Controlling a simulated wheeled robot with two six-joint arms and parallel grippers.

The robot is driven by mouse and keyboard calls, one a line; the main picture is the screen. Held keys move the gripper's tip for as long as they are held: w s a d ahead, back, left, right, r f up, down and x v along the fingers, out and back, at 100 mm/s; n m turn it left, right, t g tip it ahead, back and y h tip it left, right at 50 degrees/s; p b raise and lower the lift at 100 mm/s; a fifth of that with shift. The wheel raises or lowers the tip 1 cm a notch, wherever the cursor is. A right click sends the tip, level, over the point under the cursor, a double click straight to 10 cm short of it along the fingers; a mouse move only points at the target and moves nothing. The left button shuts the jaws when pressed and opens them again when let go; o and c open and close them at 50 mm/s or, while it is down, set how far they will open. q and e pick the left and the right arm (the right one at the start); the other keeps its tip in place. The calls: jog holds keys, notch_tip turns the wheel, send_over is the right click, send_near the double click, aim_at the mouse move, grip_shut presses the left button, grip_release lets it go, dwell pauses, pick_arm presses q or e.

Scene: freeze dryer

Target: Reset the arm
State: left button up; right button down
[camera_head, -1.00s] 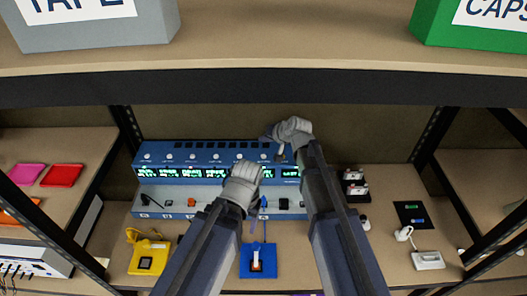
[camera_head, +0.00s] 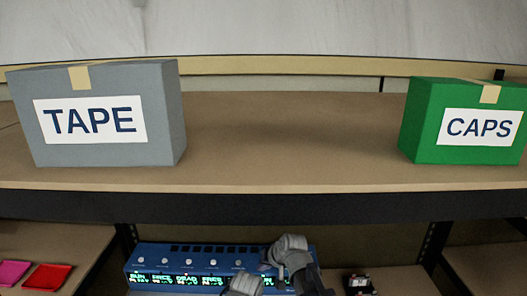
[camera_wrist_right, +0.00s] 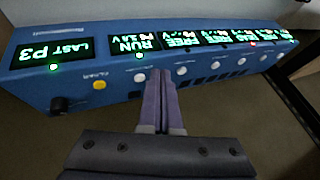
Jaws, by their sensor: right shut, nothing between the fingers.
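The freeze dryer is a long blue unit (camera_head: 185,264) with a row of green-lit displays, at the bottom of the head view below the upper shelf. My right gripper (camera_head: 280,258) is at the right part of its panel. In the right wrist view its two fingers (camera_wrist_right: 160,76) are shut together with nothing between them. They point at the blue panel (camera_wrist_right: 112,84), near a yellow button (camera_wrist_right: 99,85) and several pale buttons. I cannot tell whether they touch it.
A grey TAPE box (camera_head: 160,120) and a green CAPS box (camera_head: 423,130) stand on the upper shelf (camera_head: 290,150). A dark shelf edge (camera_head: 300,206) runs above the unit. Pink (camera_head: 12,272) and red trays (camera_head: 47,276) lie at the lower left.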

jog(key=s+d+f+n+g+h, duration=0.1)
jog(key=s+d+n+g+h, duration=0.1)
jog(key=s, duration=0.9)
jog(key=s+d+f+n+g+h, duration=0.1)
jog(key=s+d+f+g+h, duration=0.1)
jog(key=s, duration=0.9)
jog(key=shift+s+d+f+n+g+h, duration=0.35)
jog(key=shift+d+g+h, duration=0.5)
jog(key=shift+d, duration=0.3)
